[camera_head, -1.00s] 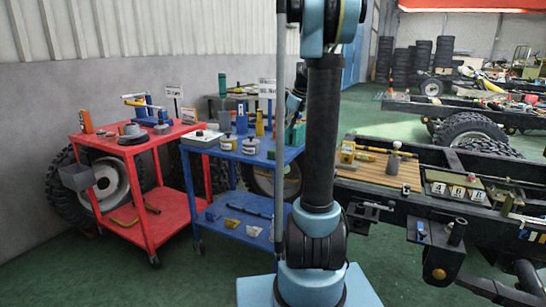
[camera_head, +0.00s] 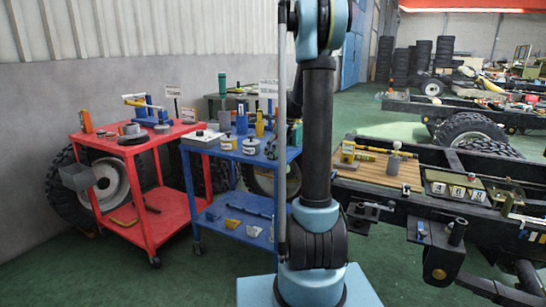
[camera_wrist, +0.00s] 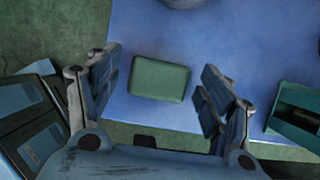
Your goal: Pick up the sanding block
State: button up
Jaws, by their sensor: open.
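The sanding block appears to be the green rounded rectangular block (camera_wrist: 158,79) lying on the blue cart top (camera_wrist: 240,38) in the wrist view. My gripper (camera_wrist: 160,62) is open, with one finger to the left of the block and the other to its right. A gap shows between the block and each finger. How far the fingertips are above the cart top is hard to tell. In the head view my gripper (camera_head: 271,150) is a small dark shape over the right part of the blue cart (camera_head: 230,157), and I cannot make out the block there.
A green open box (camera_wrist: 297,115) sits right of the gripper in the wrist view; a grey rounded object (camera_wrist: 185,2) is at the top edge. Jars (camera_head: 228,142) and bottles crowd the blue cart. A red cart (camera_head: 150,145) stands to the left, a chassis frame (camera_head: 440,205) to the right.

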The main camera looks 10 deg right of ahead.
jog(key=shift+w+a+f, duration=0.1)
jog(key=shift+a+f, duration=0.05)
jog(key=shift+f, duration=0.3)
jog(key=c, duration=1.2)
jog(key=shift+o, duration=0.2)
jog(key=shift+r, duration=0.1)
notch_tip(320, 180, up, 10)
jog(key=shift+f, duration=0.1)
jog(key=shift+o, duration=0.7)
